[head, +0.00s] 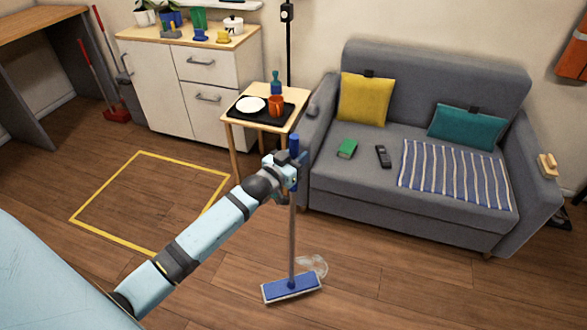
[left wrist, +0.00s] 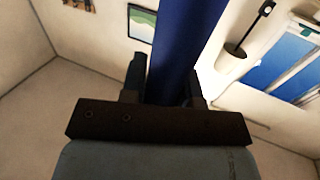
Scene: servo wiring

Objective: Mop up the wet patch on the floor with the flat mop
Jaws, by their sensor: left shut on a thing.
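The flat mop (head: 291,288) stands nearly upright, its blue head on the wooden floor and its grey pole rising to a blue grip. My left gripper (head: 289,165) is shut on the mop's handle near the top. In the left wrist view the blue grip (left wrist: 185,45) runs between the fingers of my left gripper (left wrist: 165,85). The wet patch (head: 313,266) is a pale, shiny spot on the floor, just behind and to the right of the mop head, partly hidden by it. My right gripper is not seen.
A grey sofa (head: 350,190) stands behind the patch on the right. A small side table (head: 262,122) with a black tray is behind my left gripper. A yellow floor outline (head: 110,175) lies at left. The floor in front of the sofa is clear.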

